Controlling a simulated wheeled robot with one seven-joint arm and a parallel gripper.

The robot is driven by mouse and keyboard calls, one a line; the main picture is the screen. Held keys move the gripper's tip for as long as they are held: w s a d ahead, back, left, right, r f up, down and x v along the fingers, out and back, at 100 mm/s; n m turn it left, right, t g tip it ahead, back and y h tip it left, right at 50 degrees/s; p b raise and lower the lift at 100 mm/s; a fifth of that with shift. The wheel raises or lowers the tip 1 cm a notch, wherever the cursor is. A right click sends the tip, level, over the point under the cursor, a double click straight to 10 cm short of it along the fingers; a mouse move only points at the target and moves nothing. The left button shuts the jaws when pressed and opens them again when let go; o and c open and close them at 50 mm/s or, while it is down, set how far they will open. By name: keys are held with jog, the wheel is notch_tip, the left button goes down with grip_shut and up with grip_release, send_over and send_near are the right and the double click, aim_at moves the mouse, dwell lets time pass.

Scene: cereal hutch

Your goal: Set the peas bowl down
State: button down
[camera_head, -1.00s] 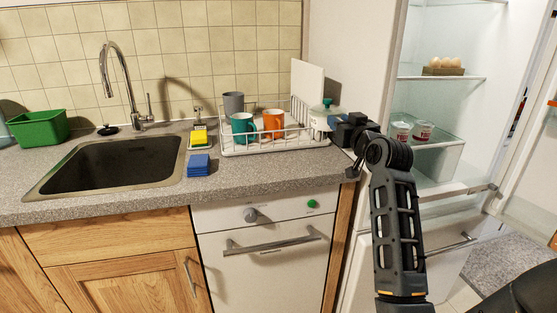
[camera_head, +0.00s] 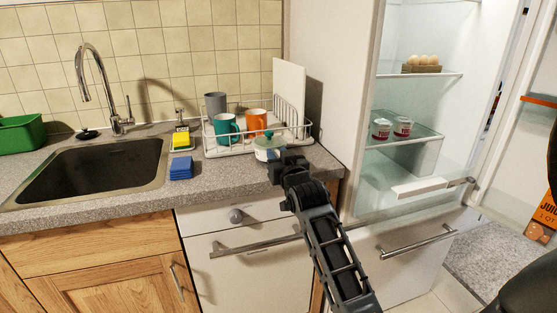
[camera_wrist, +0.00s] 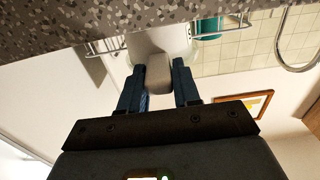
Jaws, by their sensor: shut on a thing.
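The peas bowl (camera_head: 267,148) is a small white lidded bowl with a greenish band, at the front right of the dish rack in the head view. My gripper (camera_head: 284,162) is at its right side, shut on it. In the wrist view my gripper (camera_wrist: 159,88) has its two fingers on either side of a pale grey part of the bowl (camera_wrist: 160,48). The bowl is over or on the grey counter (camera_head: 235,180); I cannot tell whether its base touches. My gripper partly hides the bowl.
The white wire dish rack (camera_head: 214,152) holds a teal mug (camera_head: 226,128), an orange mug (camera_head: 255,122) and a grey cup (camera_head: 215,104). A blue sponge (camera_head: 181,168) lies beside the sink (camera_head: 95,170). Counter left of the bowl is bare. The fridge (camera_head: 415,150) stands open at right.

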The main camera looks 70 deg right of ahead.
jog(key=shift+f, duration=0.55)
jog(key=c, duration=1.3)
grip_release()
jog(key=shift+f, duration=0.2)
jog(key=o, duration=0.5)
jog(key=shift+r, duration=0.2)
